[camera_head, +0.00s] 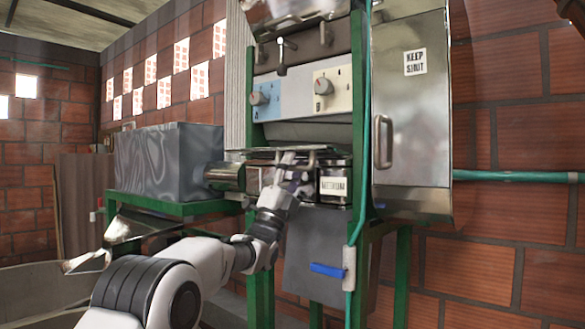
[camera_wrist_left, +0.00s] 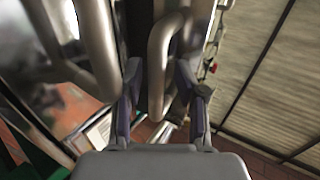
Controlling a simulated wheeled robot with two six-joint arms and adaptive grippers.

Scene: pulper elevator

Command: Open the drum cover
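My left gripper (camera_head: 292,165) is at the front of the green-framed machine, by a metal ledge with a bar handle (camera_head: 312,153), below the knob panel. I cannot tell for certain which part is the drum cover; the ledge may be its edge. In the left wrist view my left gripper (camera_wrist_left: 160,85) has its fingers apart. A curved metal handle (camera_wrist_left: 157,55) reaches down between them, closer to the left finger, with a gap on the right. My right gripper is not in view.
A metal door marked KEEP SHUT (camera_head: 414,110) with its own handle (camera_head: 382,142) is to the right. A box labelled MEDIUM (camera_head: 334,186) and a blue lever (camera_head: 327,269) are close by. A grey metal box (camera_head: 168,160) stands left.

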